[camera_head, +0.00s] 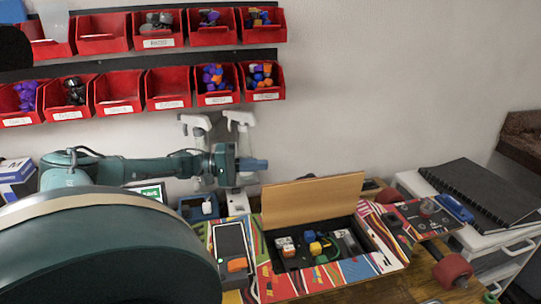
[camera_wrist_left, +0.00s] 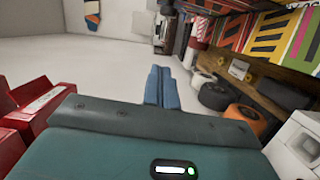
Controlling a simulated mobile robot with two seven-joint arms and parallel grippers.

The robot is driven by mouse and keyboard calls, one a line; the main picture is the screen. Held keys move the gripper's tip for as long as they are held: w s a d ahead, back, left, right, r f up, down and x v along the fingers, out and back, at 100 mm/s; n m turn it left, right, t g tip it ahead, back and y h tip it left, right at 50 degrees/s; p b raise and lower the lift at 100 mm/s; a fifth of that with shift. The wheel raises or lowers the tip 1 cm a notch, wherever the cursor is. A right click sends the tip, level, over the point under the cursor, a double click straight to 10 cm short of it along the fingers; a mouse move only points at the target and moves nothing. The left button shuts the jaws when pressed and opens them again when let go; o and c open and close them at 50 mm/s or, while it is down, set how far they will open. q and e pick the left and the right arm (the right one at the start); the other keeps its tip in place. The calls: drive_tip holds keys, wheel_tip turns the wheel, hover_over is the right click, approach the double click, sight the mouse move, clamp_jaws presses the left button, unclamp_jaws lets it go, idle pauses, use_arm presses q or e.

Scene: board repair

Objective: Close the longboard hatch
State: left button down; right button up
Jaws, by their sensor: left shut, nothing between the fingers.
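The longboard (camera_head: 290,285) lies on the workbench with a bright multicoloured deck. Its hatch (camera_head: 312,200), a plain wooden panel, stands raised at the far edge of the open compartment. Inside the compartment are several small coloured blocks (camera_head: 318,248). My left gripper (camera_head: 262,164) is shut and empty, just left of and slightly above the hatch's upper left corner in the picture; I see no contact. In the left wrist view its blue fingers (camera_wrist_left: 160,88) are together, with the longboard's striped deck (camera_wrist_left: 255,30) at upper right. My right gripper is not in view.
Red bins (camera_head: 168,88) hang on the wall above my left arm. White spray bottles (camera_head: 238,140) stand behind the gripper. A black notebook (camera_head: 480,190) lies on a white drawer unit at right. The wall space above the hatch is clear.

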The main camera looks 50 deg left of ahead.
sight(311, 197)
use_arm(q)
drive_tip(key=w+d+p, duration=0.1)
drive_tip(key=w+d, duration=0.4)
drive_tip(key=d, duration=0.4)
drive_tip(key=shift+f, duration=0.2)
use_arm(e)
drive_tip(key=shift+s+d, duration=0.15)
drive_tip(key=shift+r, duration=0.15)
